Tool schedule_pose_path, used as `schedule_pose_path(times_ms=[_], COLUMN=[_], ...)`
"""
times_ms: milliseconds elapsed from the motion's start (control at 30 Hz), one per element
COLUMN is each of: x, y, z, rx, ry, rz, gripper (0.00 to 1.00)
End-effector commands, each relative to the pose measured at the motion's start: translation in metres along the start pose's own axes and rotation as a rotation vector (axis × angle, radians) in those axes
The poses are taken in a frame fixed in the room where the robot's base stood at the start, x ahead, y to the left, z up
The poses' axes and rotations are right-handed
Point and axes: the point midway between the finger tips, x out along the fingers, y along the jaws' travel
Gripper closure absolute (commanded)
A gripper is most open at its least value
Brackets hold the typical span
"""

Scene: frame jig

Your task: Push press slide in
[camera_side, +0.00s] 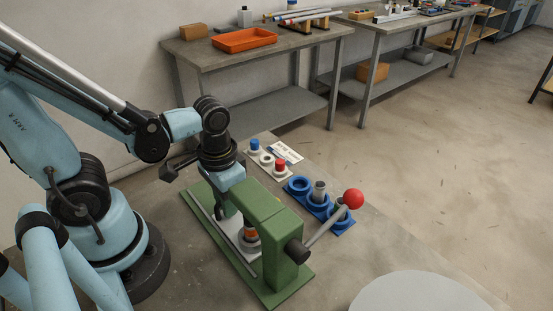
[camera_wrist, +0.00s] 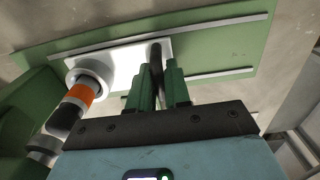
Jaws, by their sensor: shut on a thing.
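The green press (camera_side: 265,215) stands on a green base with two pale rails. The press slide, a white plate (camera_wrist: 125,62), lies between the rails and also shows in the side view (camera_side: 232,228). A black upright handle (camera_wrist: 156,62) rises from its end. My gripper (camera_wrist: 160,88) is shut on this handle, its green fingers on either side. In the side view my gripper (camera_side: 222,208) is low beside the press head. A white ring seat (camera_wrist: 86,76) on the slide is by a cylinder with an orange band (camera_wrist: 80,94), under the press head. Whether the cylinder touches the seat is unclear.
The press lever with a red ball (camera_side: 353,198) sticks out to the right. A blue holder (camera_side: 321,205) with grey parts and a white holder (camera_side: 267,162) with blue and red parts stand behind. A pale round surface (camera_side: 415,292) is at front right.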

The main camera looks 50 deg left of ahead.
Motion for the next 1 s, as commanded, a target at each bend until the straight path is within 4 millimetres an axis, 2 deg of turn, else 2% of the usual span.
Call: schedule_pose_path(times_ms=[67,100,233,567,1000], x=[0.000,0.000,0.000,-0.003,-0.041], y=[0.002,0.002,0.001,0.001,0.001], z=[-0.001,-0.001,-0.001,0.000,0.000], rx=[0.001,0.000,0.000,0.000,0.000], ry=[0.002,0.002,0.001,0.001,0.000], rz=[0.000,0.000,0.000,0.000,0.000], gripper=[1.00,0.81,0.62,0.62,0.62])
